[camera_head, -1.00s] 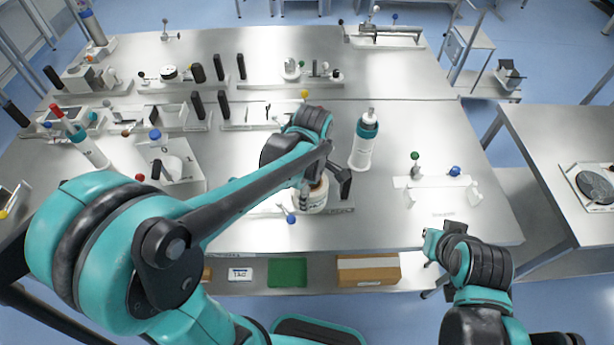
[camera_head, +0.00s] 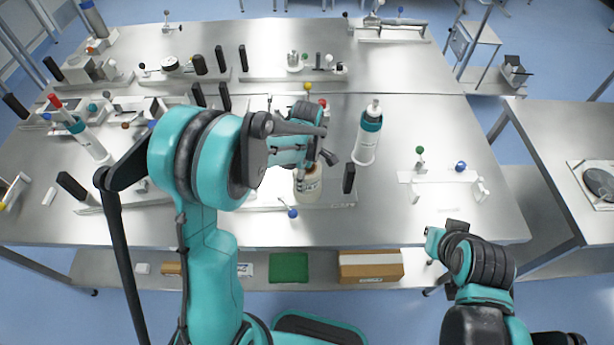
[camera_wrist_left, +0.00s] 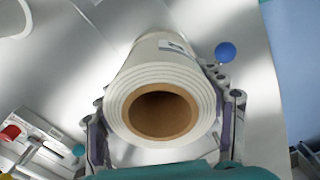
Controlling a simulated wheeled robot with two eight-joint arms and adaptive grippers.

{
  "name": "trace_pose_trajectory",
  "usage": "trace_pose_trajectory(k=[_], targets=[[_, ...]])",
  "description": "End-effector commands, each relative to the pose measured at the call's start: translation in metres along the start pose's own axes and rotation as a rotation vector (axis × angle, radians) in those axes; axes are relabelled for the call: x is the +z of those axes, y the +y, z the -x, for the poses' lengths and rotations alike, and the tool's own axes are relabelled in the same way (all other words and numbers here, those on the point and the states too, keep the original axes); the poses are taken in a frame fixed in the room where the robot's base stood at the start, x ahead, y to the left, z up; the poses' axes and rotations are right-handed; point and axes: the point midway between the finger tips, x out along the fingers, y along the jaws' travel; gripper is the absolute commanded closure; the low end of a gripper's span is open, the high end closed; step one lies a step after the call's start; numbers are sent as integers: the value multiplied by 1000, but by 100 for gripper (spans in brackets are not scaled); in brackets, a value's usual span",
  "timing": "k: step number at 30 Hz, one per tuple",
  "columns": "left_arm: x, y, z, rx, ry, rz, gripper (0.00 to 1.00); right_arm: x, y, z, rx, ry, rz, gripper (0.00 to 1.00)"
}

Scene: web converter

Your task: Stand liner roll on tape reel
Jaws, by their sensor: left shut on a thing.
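The liner roll (camera_wrist_left: 160,90) is white with a brown core, and in the left wrist view I look into its near end. My left gripper (camera_wrist_left: 165,122) has its fingers on either side of the roll and is shut on it. In the head view the roll (camera_head: 308,186) shows below my left gripper (camera_head: 312,160), close to upright; its upper end is hidden. I cannot tell whether its base touches anything. A dark disc (camera_head: 600,182), possibly the tape reel, lies on the right table. My right gripper (camera_head: 444,236) is at the table's front edge, its fingers unclear.
A white and teal bottle (camera_head: 368,135) stands right of the roll. A black upright block (camera_head: 349,177) is close beside it. A white fixture with green and blue balls (camera_head: 437,177) lies farther right. The bench (camera_head: 420,120) has free room at the back right.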

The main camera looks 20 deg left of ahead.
Motion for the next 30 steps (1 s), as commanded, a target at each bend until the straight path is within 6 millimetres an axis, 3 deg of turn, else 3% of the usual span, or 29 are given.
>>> trace_pose_trajectory(k=[7,8,10,23,30], targets=[[0,0,-4,0,0,0,73,2,0,-3,0,0,0,100],[0,0,-4,0,0,0,30,2,0,-3,0,0,0,100],[0,0,-3,0,0,0,11,2,0,-2,0,0,0,100],[0,0,4,0,0,0,11,-2,0,2,0,0,0,100],[0,0,52,0,0,0,11,-6,0,9,0,0,0,100]])
